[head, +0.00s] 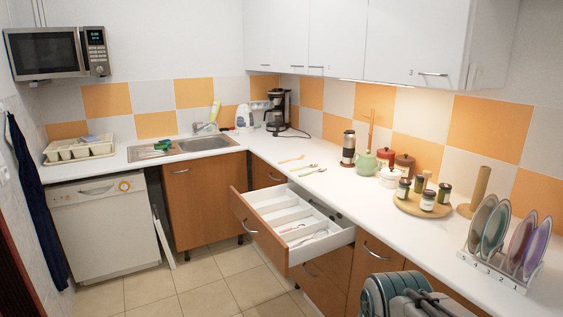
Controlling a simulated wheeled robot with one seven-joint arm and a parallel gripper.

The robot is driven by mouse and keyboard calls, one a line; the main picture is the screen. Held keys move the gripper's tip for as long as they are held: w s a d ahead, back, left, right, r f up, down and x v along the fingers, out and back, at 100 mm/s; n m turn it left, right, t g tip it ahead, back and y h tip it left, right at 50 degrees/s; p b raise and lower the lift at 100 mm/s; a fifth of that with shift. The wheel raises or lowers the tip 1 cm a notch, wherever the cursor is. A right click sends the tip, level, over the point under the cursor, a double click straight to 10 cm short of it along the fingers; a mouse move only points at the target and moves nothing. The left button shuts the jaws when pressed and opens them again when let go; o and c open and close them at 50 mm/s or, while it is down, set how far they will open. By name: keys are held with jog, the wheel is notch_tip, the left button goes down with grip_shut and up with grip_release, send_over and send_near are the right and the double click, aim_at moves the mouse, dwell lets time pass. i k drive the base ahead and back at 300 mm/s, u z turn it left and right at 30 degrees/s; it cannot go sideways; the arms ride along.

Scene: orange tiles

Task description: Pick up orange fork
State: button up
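A thin orange utensil (292,159), which looks like the orange fork, lies flat on the white counter, behind the open drawer and in front of the coffee maker. It is too small for me to make out its tines. Other slim utensils (308,169) lie on the counter just nearer to me. Part of my own arm shows at the bottom right edge. My gripper is not in view.
An open drawer (337,236) with dividers and a few utensils juts out below the counter. A coffee maker (278,112), a French press (348,148), a green teapot (366,163), a round jar tray (409,207) and a plate rack (474,259) stand on the counter. The tiled floor is clear at left.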

aim_at(292, 160)
jog(key=u, duration=0.8)
jog(key=i, duration=1)
jog(key=u, duration=0.4)
jog(key=i, duration=1.05)
jog(key=z, duration=1.2)
jog(key=i, duration=0.6)
jog(key=z, duration=0.1)
jog(key=k, duration=0.6)
jog(key=u, duration=0.85)
jog(key=i, duration=2.3)
jog(key=z, duration=1)
jog(key=i, duration=0.9)
jog(key=z, duration=0.9)
